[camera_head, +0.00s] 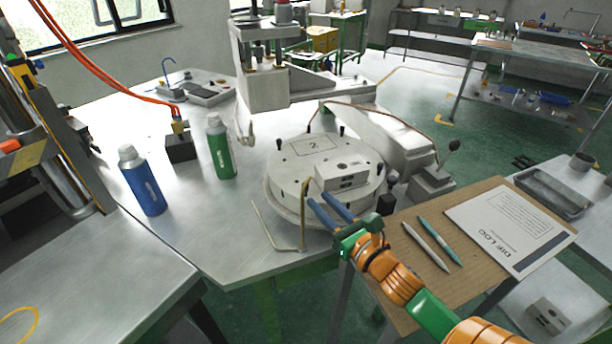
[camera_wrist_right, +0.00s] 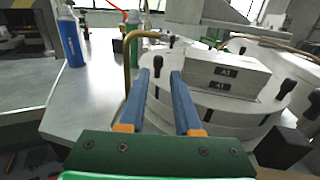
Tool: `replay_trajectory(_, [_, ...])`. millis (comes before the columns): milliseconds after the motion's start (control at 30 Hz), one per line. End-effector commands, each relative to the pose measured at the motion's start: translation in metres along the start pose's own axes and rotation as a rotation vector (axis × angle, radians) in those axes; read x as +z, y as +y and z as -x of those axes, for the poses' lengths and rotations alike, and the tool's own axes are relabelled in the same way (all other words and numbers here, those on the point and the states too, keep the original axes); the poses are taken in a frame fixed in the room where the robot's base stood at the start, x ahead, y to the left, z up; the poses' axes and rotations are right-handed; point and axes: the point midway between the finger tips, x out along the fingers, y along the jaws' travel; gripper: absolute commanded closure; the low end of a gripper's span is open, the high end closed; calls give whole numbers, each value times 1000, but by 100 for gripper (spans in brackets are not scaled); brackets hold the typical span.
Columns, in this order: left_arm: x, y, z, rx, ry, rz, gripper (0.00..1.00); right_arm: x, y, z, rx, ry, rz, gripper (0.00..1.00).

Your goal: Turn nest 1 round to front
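The round turntable (camera_head: 283,190) stands on the metal table. A plate marked "2" (camera_head: 314,145) is on its far side. A grey two-part block (camera_head: 342,176) sits on its near right side; its halves read "A1" in the right wrist view (camera_wrist_right: 226,78). I cannot read a nest 1 mark. A bent brass rod (camera_head: 303,215) stands at the turntable's near edge and shows left of the fingers in the right wrist view (camera_wrist_right: 127,75). My right gripper (camera_head: 318,200) is open and empty, its blue fingers beside the turntable's near edge, close to the rod. My left gripper is not in view.
Blue (camera_head: 142,182) and green (camera_head: 221,148) bottles stand on the table to the left. A press (camera_head: 264,75) rises behind the turntable. Right of my gripper, a brown board (camera_head: 400,262) bears two pens and a paper sheet (camera_head: 510,225). The table between bottles and rod is clear.

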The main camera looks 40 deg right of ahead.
Motion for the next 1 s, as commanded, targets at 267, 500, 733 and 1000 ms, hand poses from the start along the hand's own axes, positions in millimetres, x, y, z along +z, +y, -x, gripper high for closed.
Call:
replay_trajectory(267, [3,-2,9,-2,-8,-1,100,3,0,-38,-1,-2,-2,68])
replay_trajectory(500, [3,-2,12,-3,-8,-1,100,1,0,-65,0,0,-2,68])
replay_trajectory(733, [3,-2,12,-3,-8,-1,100,0,0,-70,0,1,0,68])
replay_trajectory(1000, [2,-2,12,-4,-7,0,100,0,0,-70,0,1,-1,100])
